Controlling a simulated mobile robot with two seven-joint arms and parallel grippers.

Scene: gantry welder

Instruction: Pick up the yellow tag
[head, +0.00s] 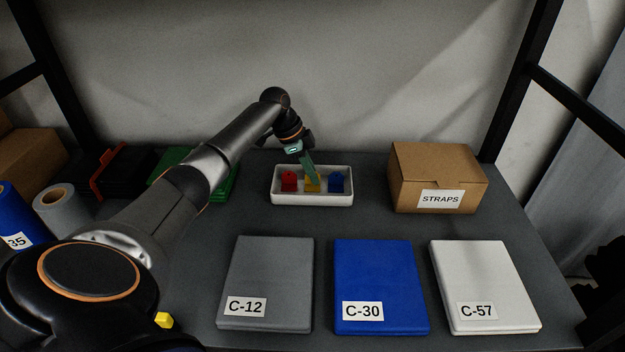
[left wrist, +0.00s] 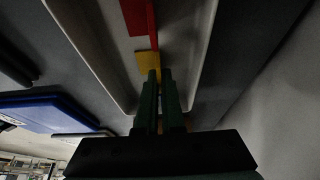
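The yellow tag (head: 311,186) stands in a white tray (head: 312,199), between a red tag (head: 289,182) and a blue tag (head: 336,182). My left gripper (head: 312,179) reaches down into the tray from above, its green fingers in front of part of the yellow tag. In the left wrist view the yellow tag (left wrist: 148,66) is right at the fingertips (left wrist: 160,73), with the red tag (left wrist: 134,17) beyond it. A narrow gap shows between the fingers; whether they touch the tag is unclear. The blue tag is hidden there. My right gripper cannot be made out.
A cardboard box marked STRAPS (head: 437,178) stands right of the tray. Flat cases C-12 (head: 266,275), C-30 (head: 380,275) and C-57 (head: 483,275) lie in front. Rolls (head: 62,212) and green and black items (head: 125,170) are at left. The wall is behind the tray.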

